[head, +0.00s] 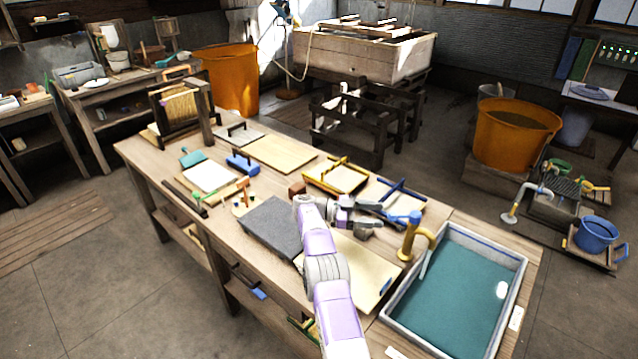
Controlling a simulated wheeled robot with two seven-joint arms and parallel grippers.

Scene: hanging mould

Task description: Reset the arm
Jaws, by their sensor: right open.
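My right arm comes in from the bottom middle and reaches over the workbench (135,150). Its right gripper (376,218) is open above the bench, pointing right, and I see nothing held between its fingers. It is in front of a yellow-framed mould (322,181) and close to a blue-handled frame (413,206). The arm hides part of a dark grey slab (268,222) and a pale board (372,265). My left gripper is not in view. A dark upright frame with a straw-coloured panel (180,107) stands at the bench's far left end.
A white sheet (208,176), blue block (241,162) and small tools lie left.

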